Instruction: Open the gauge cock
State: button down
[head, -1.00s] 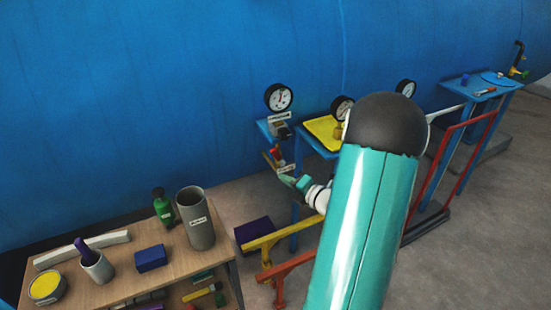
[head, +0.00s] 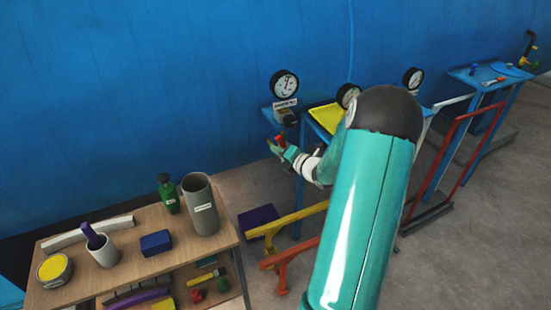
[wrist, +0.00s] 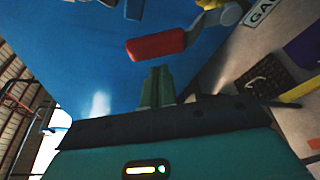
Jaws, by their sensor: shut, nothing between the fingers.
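The gauge cock's red handle (head: 280,140) is small in the head view, below the left pressure gauge (head: 285,84). My gripper (head: 272,147) is beside the handle. In the wrist view its green fingers (wrist: 157,76) are together and empty, with the tips just below the handle. I cannot tell whether they touch it.
A blue stand holds a yellow tray (head: 326,116) and more gauges. A yellow rail (head: 288,220) and an orange rail (head: 290,250) stand in front. A wooden table (head: 135,270) with bottles and cups is at lower left. The blue vessel wall (head: 150,90) is behind.

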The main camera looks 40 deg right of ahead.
jog(key=shift+d+r, duration=0.15)
jog(key=shift+d, duration=0.15)
jog(key=shift+d+r+m, duration=0.3)
jog(key=shift+d+m, duration=0.1)
jog(key=shift+m, duration=0.1)
jog(key=shift+s+d+r+m+t+y, duration=0.15)
jog(key=shift+d+r+m+t+y, duration=0.2)
jog(key=shift+m, duration=0.15)
jog(key=d, duration=0.1)
jog(key=m, duration=0.1)
jog(key=d+r+m, duration=0.1)
jog(key=shift+s+d+t, duration=0.3)
jog(key=shift+s+t, duration=0.05)
jog(key=shift+s, duration=0.05)
jog(key=shift+d, duration=0.1)
dwell(0.6)
